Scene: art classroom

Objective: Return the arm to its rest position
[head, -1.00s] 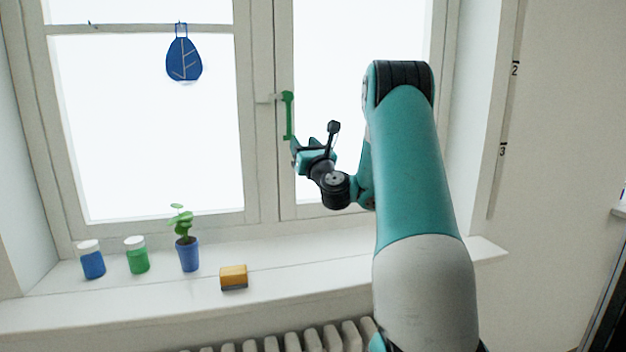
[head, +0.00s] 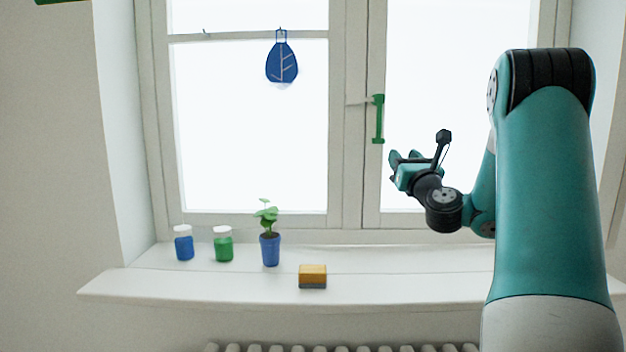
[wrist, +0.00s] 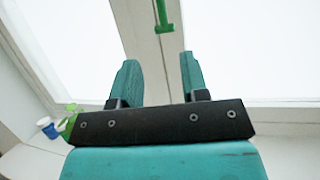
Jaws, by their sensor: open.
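My gripper (head: 391,162) is at the end of my raised teal arm, in front of the right window pane in the head view. In the wrist view my gripper (wrist: 158,75) shows its two teal fingers apart, with nothing between them. The green window handle (head: 378,119) hangs with its grip pointing down, up and left of my gripper and apart from it. The handle also shows at the top of the wrist view (wrist: 163,16), beyond the fingertips. The window (head: 347,150) looks closed.
On the white sill (head: 220,283) stand a blue jar (head: 184,246), a green jar (head: 223,247), a potted plant (head: 270,249) and a yellow sponge (head: 312,277). A radiator (head: 340,348) is below. The sill's right part looks clear.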

